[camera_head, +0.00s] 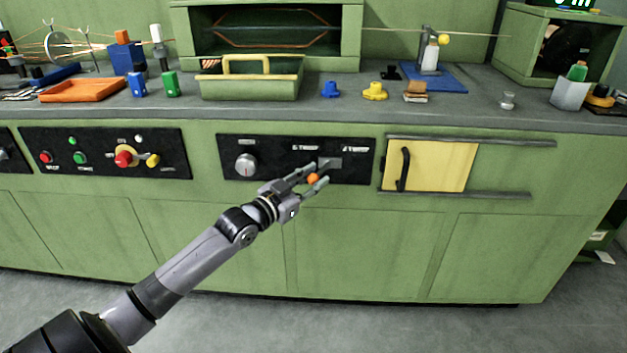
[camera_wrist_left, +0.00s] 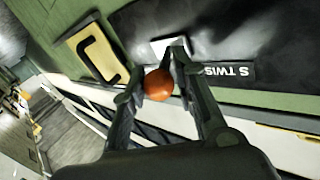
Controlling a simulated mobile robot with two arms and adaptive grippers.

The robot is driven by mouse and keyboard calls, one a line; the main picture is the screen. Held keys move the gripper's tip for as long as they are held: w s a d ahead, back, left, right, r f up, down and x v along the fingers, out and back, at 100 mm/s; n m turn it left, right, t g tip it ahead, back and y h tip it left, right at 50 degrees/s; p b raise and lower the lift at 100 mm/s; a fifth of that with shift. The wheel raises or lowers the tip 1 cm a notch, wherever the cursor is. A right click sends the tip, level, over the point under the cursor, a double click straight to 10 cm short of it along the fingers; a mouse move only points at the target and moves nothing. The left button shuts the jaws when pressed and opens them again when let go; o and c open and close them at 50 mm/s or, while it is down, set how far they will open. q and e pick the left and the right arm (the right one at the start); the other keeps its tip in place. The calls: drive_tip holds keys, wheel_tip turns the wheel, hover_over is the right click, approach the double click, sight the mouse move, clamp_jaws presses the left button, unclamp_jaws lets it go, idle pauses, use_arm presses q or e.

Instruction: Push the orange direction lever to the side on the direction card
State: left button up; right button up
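The direction card is a black panel (camera_head: 353,176) on the green cabinet front, with a grey knob at its left and two white labels, one reading S TWIST in the left wrist view. The orange lever knob (camera_head: 313,179) sticks out from the card, below and between the labels. My left gripper (camera_head: 318,173) is at the card with its fingers apart. In the left wrist view the orange ball (camera_wrist_left: 159,84) sits between the two fingers, nearer the left-hand one; contact is unclear. The lever's stem is hidden. My right gripper is in neither view.
A yellow door (camera_head: 440,165) with a black handle and grey rails is right of the card. A panel with red, green and yellow controls (camera_head: 105,153) is to the left. The counter (camera_head: 330,110) above holds trays and small parts. Floor in front is clear.

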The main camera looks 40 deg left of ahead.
use_arm(q)
drive_tip(key=o, duration=0.4)
drive_tip(key=shift+s, duration=0.1)
drive_tip(key=s, duration=0.4)
drive_tip(key=s+a, duration=0.1)
drive_tip(key=s, duration=0.6)
drive_tip(key=shift+s+a, duration=0.2)
drive_tip(key=shift+s, duration=0.2)
